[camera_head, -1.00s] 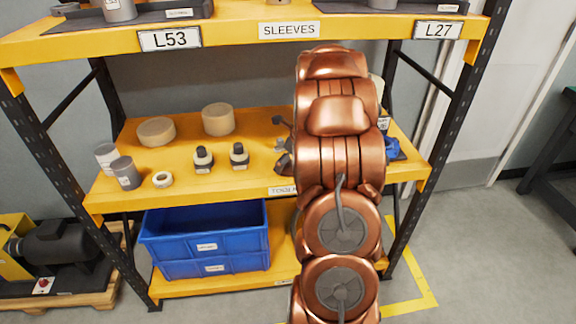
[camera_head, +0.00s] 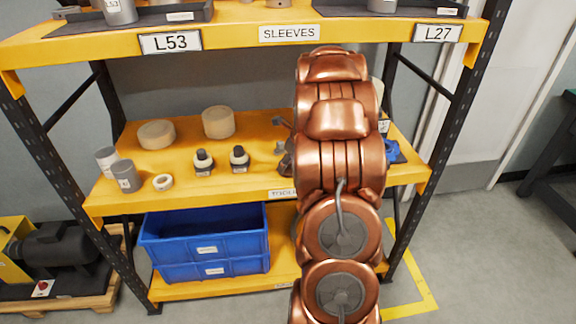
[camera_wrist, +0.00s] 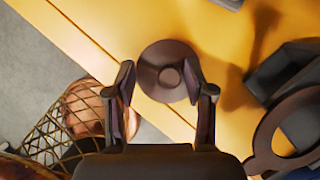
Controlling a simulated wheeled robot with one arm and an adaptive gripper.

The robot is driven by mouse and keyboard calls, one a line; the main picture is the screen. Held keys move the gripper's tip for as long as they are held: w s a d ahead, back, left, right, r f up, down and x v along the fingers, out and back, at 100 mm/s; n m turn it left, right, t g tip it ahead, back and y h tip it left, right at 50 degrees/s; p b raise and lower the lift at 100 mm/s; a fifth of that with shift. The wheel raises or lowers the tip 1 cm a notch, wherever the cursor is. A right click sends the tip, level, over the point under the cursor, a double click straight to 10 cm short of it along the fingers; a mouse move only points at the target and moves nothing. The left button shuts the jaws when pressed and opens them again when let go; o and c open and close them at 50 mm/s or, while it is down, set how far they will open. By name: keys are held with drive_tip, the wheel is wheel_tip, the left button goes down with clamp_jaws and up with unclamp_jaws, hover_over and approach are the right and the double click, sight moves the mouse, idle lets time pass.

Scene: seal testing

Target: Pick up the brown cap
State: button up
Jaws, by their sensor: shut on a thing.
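The brown cap (camera_wrist: 160,52) is a dark round disc with a small raised knob at its centre. In the wrist view it sits between the two fingers of my gripper (camera_wrist: 162,82), which is shut on it. Yellow shelf surface lies behind the cap; I cannot tell whether the cap is touching it. In the head view my copper arm hides the cap and most of my gripper.
In the wrist view a dark ring-shaped thing (camera_wrist: 256,143) and grey pieces are close on the right. Blue bins (camera_head: 205,240) sit below; a shelf post (camera_head: 453,110) stands right.

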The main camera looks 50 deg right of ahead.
drive_tip(key=shift+r, duration=0.3)
drive_tip(key=shift+c, duration=1)
wheel_tip(320, 180, up, 2)
drive_tip(key=shift+r, duration=0.25)
clamp_jaws()
drive_tip(key=s+a+r+b, duration=0.1)
drive_tip(key=s+a+b, duration=0.1)
drive_tip(key=s+a, duration=0.8)
drive_tip(key=s, duration=0.2)
drive_tip(key=shift+s+r, duration=0.2)
drive_tip(key=shift+s, duration=0.1)
